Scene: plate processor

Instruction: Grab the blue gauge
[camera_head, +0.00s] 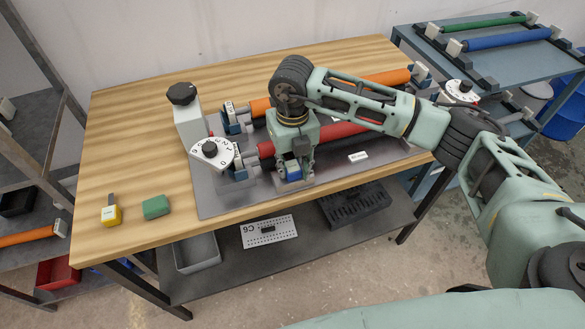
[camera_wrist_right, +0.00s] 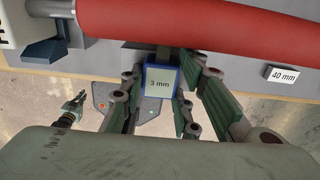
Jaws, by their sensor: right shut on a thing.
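The blue gauge (camera_head: 292,171) is a small block with a blue edge and a pale top. In the right wrist view the gauge (camera_wrist_right: 161,82) reads "3 mm" and sits between the fingers, just in front of the red roller. My right gripper (camera_head: 296,166) points down at the front of the processor and is shut on the gauge; its fingers also show in the right wrist view (camera_wrist_right: 160,100). Whether the gauge touches the plate under it, I cannot tell.
The processor has a red roller (camera_head: 335,136), an orange roller (camera_head: 340,90) and a numbered dial (camera_head: 211,150). A "40 mm" label (camera_head: 358,156) lies to the right.

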